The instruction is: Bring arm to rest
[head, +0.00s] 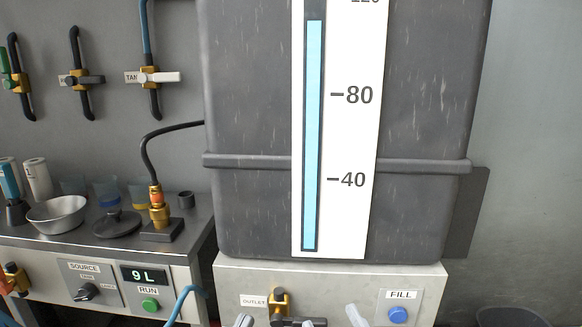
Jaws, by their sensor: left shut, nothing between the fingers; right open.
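A pale grey fingertip of my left gripper (243,320) shows at the bottom edge, left of the outlet valve (279,300). It is shut, with nothing seen in it. A pale grey finger of my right gripper (356,315) shows at the bottom edge, between the outlet valve and the blue FILL button (398,314). It is open and empty. Both grippers are mostly cut off by the lower edge of the head view, and the arms behind them are hidden. I cannot tell how far either tip is from the cabinet front.
A large grey tank (430,90) with a level gauge stands on a pale cabinet (345,274). At left, a metal bench (55,236) bears a bowl (57,214), cups and a brass fitting (158,206). Valves hang on the wall. A dark bin (512,317) is at lower right.

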